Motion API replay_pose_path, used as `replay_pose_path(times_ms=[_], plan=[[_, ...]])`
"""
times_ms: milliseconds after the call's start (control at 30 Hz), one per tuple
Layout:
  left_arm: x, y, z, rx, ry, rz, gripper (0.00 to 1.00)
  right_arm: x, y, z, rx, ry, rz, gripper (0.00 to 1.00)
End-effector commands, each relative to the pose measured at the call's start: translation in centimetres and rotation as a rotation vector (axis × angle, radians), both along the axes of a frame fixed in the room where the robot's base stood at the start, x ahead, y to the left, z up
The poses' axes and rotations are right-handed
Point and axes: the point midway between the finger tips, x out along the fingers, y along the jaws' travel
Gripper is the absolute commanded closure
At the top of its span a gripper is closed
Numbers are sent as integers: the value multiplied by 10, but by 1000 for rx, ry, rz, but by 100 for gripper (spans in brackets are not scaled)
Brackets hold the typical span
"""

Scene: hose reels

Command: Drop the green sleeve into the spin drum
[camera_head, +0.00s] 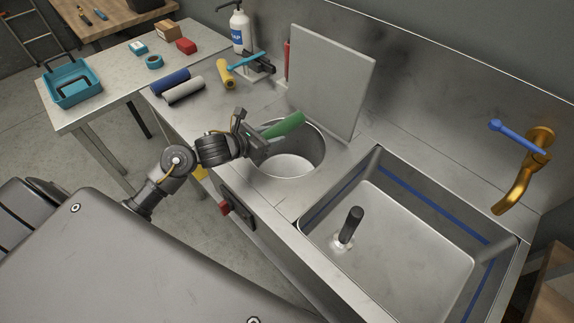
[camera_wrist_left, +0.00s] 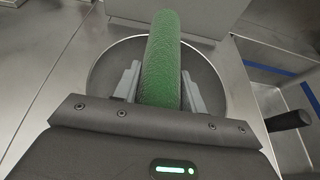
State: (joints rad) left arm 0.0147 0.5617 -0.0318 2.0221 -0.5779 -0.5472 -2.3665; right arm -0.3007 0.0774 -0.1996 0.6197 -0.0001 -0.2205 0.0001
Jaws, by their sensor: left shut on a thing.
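The green sleeve (camera_head: 284,125) is a fuzzy green roller held in my left gripper (camera_head: 262,143). In the left wrist view the sleeve (camera_wrist_left: 161,62) sits between the two grey jaws of the gripper (camera_wrist_left: 160,88), which are shut on it, and points away from the camera. The spin drum (camera_head: 293,165) is a round metal opening sunk in the steel counter. The gripper and sleeve are over the drum's left and far part, and the sleeve hides part of its rim. The drum (camera_wrist_left: 208,75) also shows behind the sleeve in the wrist view. My right gripper is not in view.
A raised grey lid (camera_head: 330,80) stands behind the drum. The sink (camera_head: 400,235) with a dark-handled upright post (camera_head: 351,225) lies to the right. Blue (camera_head: 170,81) and white (camera_head: 184,90) rollers, a yellow roller (camera_head: 225,73) and a soap bottle (camera_head: 240,30) are on the counter behind left.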

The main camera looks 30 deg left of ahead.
Motion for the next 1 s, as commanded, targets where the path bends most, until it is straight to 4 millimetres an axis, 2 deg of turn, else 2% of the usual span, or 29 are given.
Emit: replay_pose_path(times_ms=[33, 67, 233, 500, 633, 1000], plan=[[0, 0, 0, 0, 0, 0, 82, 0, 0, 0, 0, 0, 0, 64], [0, 0, 0, 0, 0, 0, 56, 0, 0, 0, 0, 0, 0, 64], [0, 0, 0, 0, 0, 0, 34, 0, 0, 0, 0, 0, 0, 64], [-1, 0, 0, 0, 0, 0, 33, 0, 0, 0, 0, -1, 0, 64], [-8, 4, 2, 2, 0, -1, 33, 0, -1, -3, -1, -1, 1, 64], [-70, 27, 27, 6, 2, -3, 33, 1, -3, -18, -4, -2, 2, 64]])
